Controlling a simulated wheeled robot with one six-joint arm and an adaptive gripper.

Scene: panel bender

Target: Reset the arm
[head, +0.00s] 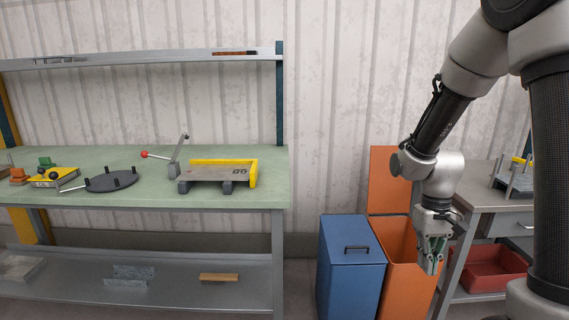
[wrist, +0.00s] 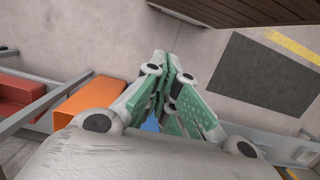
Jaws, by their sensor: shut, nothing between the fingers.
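My arm is bent, with its lower part hanging down at the right of the head view. My gripper (head: 432,266) points down in front of the open orange bin (head: 398,240). In the wrist view my gripper (wrist: 172,62) shows its green finger pads together with nothing between them. It is apart from the benches and touches nothing that I can see.
A blue bin (head: 350,262) with a closed lid stands left of the orange one. The green workbench (head: 150,205) at left holds a yellow-edged fixture (head: 218,173), a lever and a dark round plate (head: 110,182). A small grey table (head: 478,200) stands at right above a red tray (head: 490,268).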

